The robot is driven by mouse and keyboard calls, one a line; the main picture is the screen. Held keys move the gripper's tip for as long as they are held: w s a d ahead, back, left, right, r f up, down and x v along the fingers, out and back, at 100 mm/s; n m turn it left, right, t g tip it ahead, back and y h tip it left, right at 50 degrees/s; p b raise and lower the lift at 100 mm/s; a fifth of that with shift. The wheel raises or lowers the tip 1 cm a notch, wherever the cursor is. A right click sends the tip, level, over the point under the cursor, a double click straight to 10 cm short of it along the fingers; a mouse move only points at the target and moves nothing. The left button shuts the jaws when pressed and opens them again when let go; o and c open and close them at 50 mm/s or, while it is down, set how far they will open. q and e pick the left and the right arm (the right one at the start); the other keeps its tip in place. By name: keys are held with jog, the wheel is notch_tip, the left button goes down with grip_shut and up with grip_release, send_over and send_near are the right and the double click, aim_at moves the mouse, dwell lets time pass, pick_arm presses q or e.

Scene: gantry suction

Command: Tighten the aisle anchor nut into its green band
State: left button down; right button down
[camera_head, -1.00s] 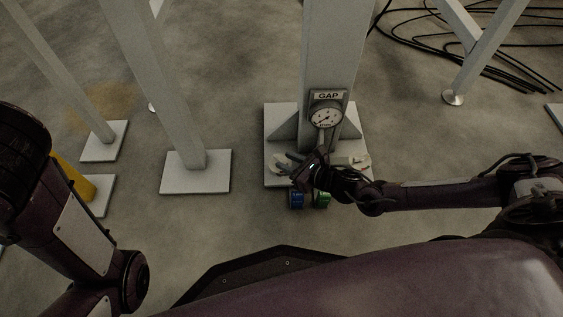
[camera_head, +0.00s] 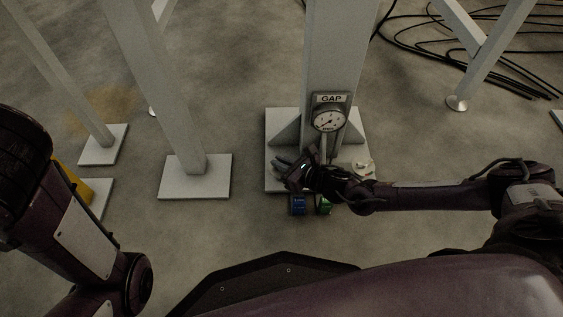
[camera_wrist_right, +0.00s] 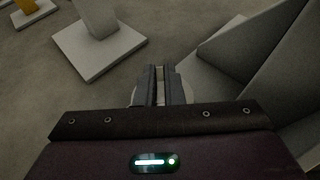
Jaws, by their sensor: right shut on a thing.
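The right gripper (camera_head: 284,166) is at the left front of the column's base plate (camera_head: 285,120), its jaws shut on the anchor nut. The jaws and wrist hide most of the nut. In the right wrist view the two fingers (camera_wrist_right: 160,84) are close together, with a pale rounded edge showing beside and behind them. A GAP dial gauge (camera_head: 329,119) faces me on the column. Its needle is too small to read surely, and I cannot make out a green band on it. My left arm shows at the left, but its gripper does not.
A blue tag (camera_head: 298,206) and a green tag (camera_head: 323,207) sit at the plate's front edge, partly under my right wrist. A pale round fitting (camera_head: 363,166) is on the plate's right side. Another post foot (camera_head: 195,187) stands left. Black cables (camera_head: 480,60) lie at the back right.

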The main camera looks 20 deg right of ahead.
jog(key=p, duration=0.1)
jog(key=m+h+p, duration=0.1)
jog(key=p, duration=0.1)
jog(key=shift+s+m+t+h, duration=0.2)
jog(key=shift+m+t+h, duration=0.1)
jog(key=shift+f+m+h+p, duration=0.15)
jog(key=shift+m+h+p, duration=0.15)
jog(key=shift+h+p, duration=0.1)
jog(key=shift+f, duration=0.1)
jog(key=c, duration=1.5)
grip_release()
jog(key=shift+c, duration=0.2)
jog(key=shift+w, duration=0.1)
